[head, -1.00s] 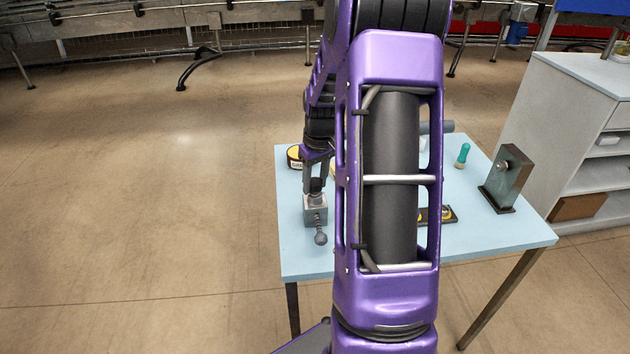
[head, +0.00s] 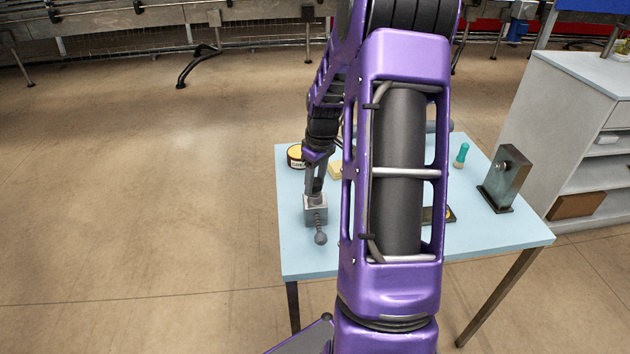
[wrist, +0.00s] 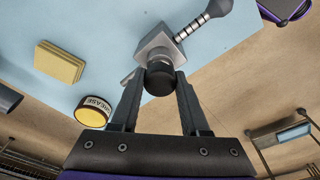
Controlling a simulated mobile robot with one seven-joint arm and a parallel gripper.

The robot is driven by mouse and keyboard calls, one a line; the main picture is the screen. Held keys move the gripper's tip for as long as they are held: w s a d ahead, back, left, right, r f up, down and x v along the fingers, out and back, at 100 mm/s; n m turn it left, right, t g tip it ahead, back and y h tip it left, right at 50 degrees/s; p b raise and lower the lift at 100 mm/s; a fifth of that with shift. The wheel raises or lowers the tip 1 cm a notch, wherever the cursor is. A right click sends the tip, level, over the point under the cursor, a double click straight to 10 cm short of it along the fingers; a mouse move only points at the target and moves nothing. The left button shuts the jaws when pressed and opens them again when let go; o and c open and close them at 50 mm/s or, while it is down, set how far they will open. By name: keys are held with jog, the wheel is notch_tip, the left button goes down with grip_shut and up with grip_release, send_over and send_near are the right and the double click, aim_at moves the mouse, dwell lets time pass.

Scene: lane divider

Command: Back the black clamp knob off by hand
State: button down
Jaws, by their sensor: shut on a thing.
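The black clamp knob (wrist: 159,78) sits on a grey metal block (wrist: 158,43) with a ball-ended rod sticking out of it. In the wrist view my gripper (wrist: 161,84) has one finger on each side of the knob, shut on it. In the head view the grey block (head: 316,212) stands near the left edge of the light blue table. My gripper (head: 314,190) comes down on it from above, and the knob is mostly hidden between the fingers there.
A grease tin (head: 296,157) stands behind the block, and yellow pads (wrist: 60,62) lie near it. A teal-handled item (head: 461,155) and a dark upright block on a base (head: 506,180) are at the right. The table's front left (head: 300,255) is clear.

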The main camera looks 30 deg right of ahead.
jog(key=shift+n, duration=0.8)
jog(key=shift+r+p, duration=0.1)
jog(key=shift+p, duration=0.35)
jog(key=shift+n, duration=0.8)
jog(key=c, duration=0.6)
grip_release()
jog(key=shift+m, duration=0.9)
